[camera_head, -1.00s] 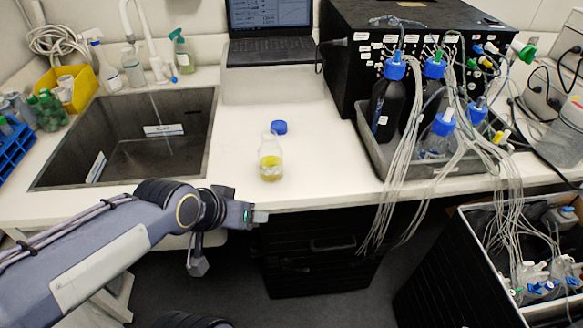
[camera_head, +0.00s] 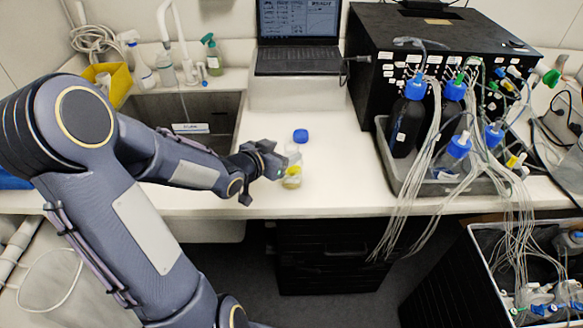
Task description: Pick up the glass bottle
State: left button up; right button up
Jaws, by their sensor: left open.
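My right gripper is not in view.
A sink (camera_head: 190,110) lies to the left, partly behind my left arm. A laptop (camera_head: 298,40) stands at the back. A grey tray (camera_head: 440,186) with blue-capped bottles and many tubes stands to the right. The counter (camera_head: 345,185) right of the bottle is clear.

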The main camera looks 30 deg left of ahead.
aim_at(295, 148)
pick_arm(q)
jog(key=p+x, duration=0.1)
jog(key=x, duration=0.5)
jog(key=shift+d+f, duration=0.2)
grip_shut()
